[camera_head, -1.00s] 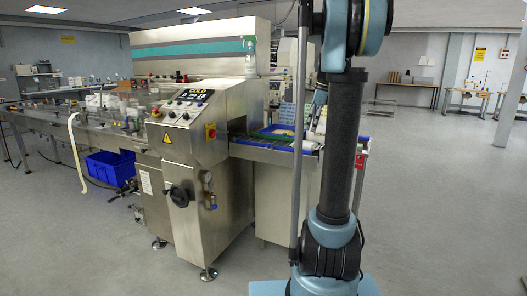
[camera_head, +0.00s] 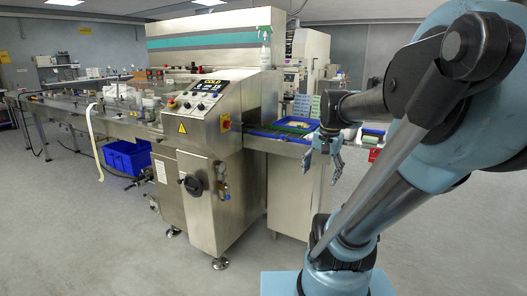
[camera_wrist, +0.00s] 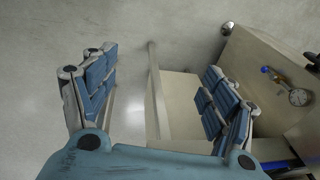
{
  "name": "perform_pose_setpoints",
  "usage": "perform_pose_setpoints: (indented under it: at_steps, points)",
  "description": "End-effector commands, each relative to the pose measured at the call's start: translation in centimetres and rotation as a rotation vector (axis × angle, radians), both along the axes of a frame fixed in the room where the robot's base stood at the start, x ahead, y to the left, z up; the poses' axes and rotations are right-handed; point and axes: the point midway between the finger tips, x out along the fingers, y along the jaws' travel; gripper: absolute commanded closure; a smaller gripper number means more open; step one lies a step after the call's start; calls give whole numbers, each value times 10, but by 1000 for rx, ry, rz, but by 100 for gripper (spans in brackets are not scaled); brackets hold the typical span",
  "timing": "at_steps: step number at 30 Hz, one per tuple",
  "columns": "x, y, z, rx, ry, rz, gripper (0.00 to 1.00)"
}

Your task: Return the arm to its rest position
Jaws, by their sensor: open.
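My gripper (camera_head: 323,160) hangs in front of the right end of the flow wrapper (camera_head: 215,150) in the head view, at the end of my blue and black arm. In the wrist view my gripper (camera_wrist: 155,100) has its two blue-padded fingers spread wide apart. Nothing is between them but the floor and a metal cabinet side beyond. My arm rises from its base at the lower right and bends over toward the machine. It hides part of the area to the right of the machine.
A blue tray (camera_head: 283,125) sits on the machine's outfeed end close to my gripper. A blue crate (camera_head: 127,158) is under the conveyor at left. The floor (camera_head: 110,255) in front is clear.

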Motion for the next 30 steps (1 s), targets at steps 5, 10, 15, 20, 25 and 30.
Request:
perform_pose_setpoints:
  at_steps: [5, 10, 15, 20, 25, 30]
  points:
    - [-44, 4, -43, -62, -22, 224, 22]
    - [-76, 4, -80, -118, -37, 417, 22]
    - [-93, 4, -103, -153, -44, 536, 22]
    - [-98, 3, -109, -163, -46, 572, 22]
    - [-98, 3, -109, -163, -46, 572, 22]
    - [-98, 3, -109, -163, -46, 571, 22]
